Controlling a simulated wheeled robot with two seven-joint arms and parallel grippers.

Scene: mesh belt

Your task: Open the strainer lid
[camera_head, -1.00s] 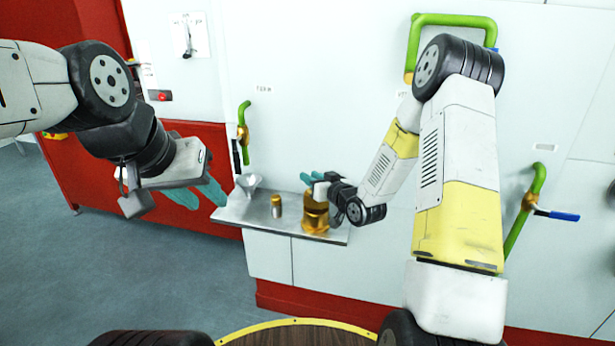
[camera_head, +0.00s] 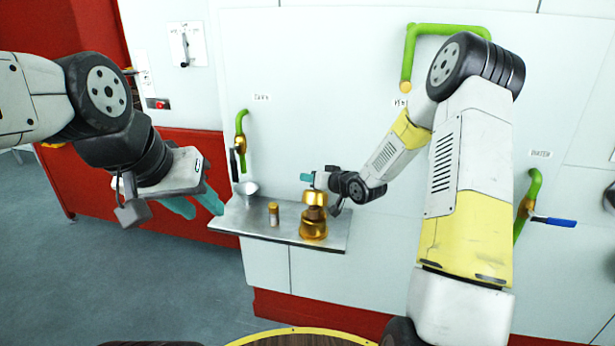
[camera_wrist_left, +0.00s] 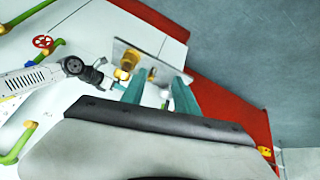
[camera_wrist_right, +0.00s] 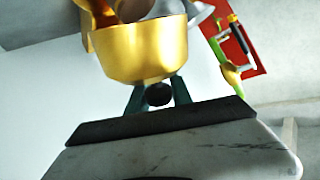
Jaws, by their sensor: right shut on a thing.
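The gold strainer (camera_head: 313,231) stands on the steel shelf (camera_head: 262,228), near its right end. Its gold lid (camera_head: 315,198) shows above the body; whether a gap separates them is unclear. My right gripper (camera_head: 307,178) is at the top of the lid. In the right wrist view the lid (camera_wrist_right: 145,50) fills the upper middle, and the teal fingers (camera_wrist_right: 158,92) are shut on its dark round knob. My left gripper (camera_head: 195,206) hangs left of the shelf, open and empty; its spread fingers show in the left wrist view (camera_wrist_left: 158,95).
A small gold-capped bottle (camera_head: 274,214) and a grey metal funnel-like cup (camera_head: 247,194) stand on the shelf left of the strainer. Green pipes (camera_head: 240,130) run on the white wall panel; a blue-handled valve (camera_head: 552,221) is at right.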

